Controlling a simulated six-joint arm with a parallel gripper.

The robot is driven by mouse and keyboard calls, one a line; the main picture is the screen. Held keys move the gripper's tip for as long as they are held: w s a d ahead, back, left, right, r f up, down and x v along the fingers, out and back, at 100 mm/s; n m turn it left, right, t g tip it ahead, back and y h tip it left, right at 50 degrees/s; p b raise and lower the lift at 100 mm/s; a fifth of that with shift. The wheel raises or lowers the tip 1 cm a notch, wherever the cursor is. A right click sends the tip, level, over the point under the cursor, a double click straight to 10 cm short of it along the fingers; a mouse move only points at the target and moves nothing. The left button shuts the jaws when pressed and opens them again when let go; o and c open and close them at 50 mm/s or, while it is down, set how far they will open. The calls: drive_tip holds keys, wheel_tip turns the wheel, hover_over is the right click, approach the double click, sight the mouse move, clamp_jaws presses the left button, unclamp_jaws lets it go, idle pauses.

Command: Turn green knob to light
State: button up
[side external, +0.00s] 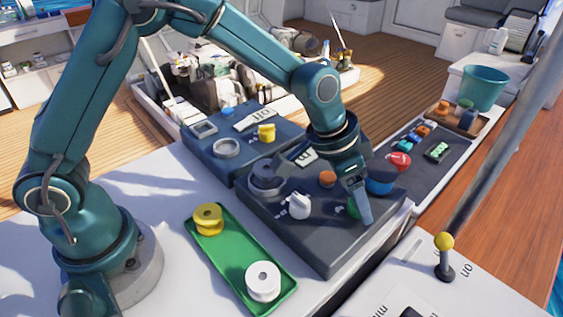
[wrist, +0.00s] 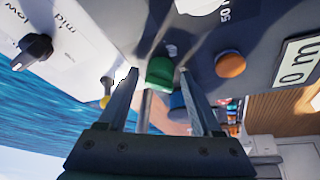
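The green knob (wrist: 160,72) shows in the wrist view, between the tips of my gripper (wrist: 159,78). The two fingers are apart, with a small gap visible on each side of the knob, so my gripper is open. In the side view the green knob (side external: 352,208) is mostly hidden behind a finger of my gripper (side external: 361,204), which points down over the right part of the dark panel (side external: 300,240). I cannot tell whether a finger touches the knob. No light can be made out beside it.
On the same panel are a white knob (side external: 299,206), an orange button (side external: 327,179) and a blue round part (side external: 380,184) close behind my gripper. A green tray (side external: 228,252) with yellow and white spools lies left.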

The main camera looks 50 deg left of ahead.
clamp_jaws()
drive_tip(key=shift+n, duration=0.4)
drive_tip(key=n+y, duration=0.1)
drive_tip(key=n, duration=0.2)
drive_tip(key=shift+d+n+t+y, duration=0.1)
drive_tip(key=shift+n+t+y, duration=0.3)
drive_tip(key=n+y, duration=0.1)
drive_tip(key=n, duration=0.3)
drive_tip(key=shift+d+y, duration=0.1)
drive_tip(key=shift+y, duration=0.3)
drive_tip(key=n+y, duration=0.1)
drive_tip(key=n, duration=0.2)
drive_tip(key=n+y, duration=0.1)
drive_tip(key=n, duration=0.1)
drive_tip(key=shift+d+n+g, duration=0.15)
drive_tip(key=shift+n+g, duration=0.15)
drive_tip(key=shift+n, duration=0.1)
drive_tip(key=shift+n+g+y, duration=0.4)
drive_tip(key=shift+n+g, duration=0.1)
drive_tip(key=shift+n, duration=1.4)
